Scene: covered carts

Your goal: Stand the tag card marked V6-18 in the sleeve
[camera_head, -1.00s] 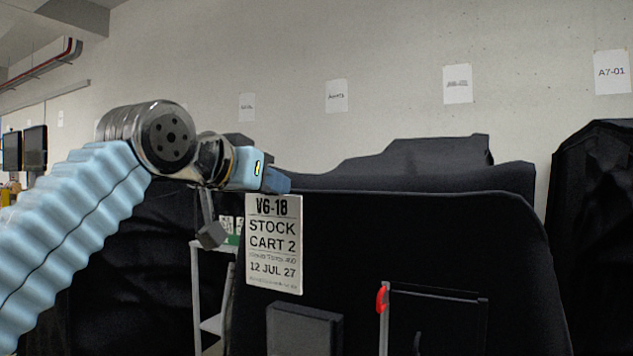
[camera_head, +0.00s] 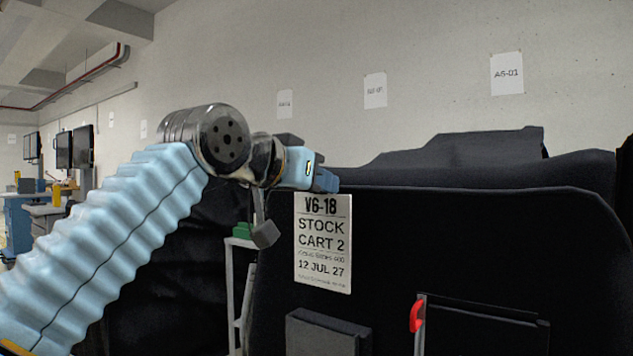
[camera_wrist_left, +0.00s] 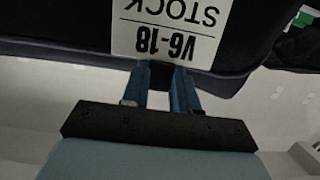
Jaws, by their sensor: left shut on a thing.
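The white tag card (camera_head: 323,245) reads V6-18, STOCK CART 2 and 12 JUL 27. It hangs upright below my left gripper (camera_head: 326,181), in front of the dark cover. My left gripper is shut on the card's top edge. In the left wrist view the card (camera_wrist_left: 172,30) shows upside down, with its V6-18 end at the fingertips (camera_wrist_left: 165,68). Two dark pockets show on the cover below: one at the lower middle (camera_head: 328,335) and one at the right (camera_head: 490,330). I cannot tell which is the sleeve. My right gripper is not in view.
The black covered cart (camera_head: 450,235) fills the right side. A red clip (camera_head: 417,314) sits on a pale upright beside the right pocket. A pale shelf frame (camera_head: 231,295) stands left of the card. Wall sheets (camera_head: 507,73) hang behind.

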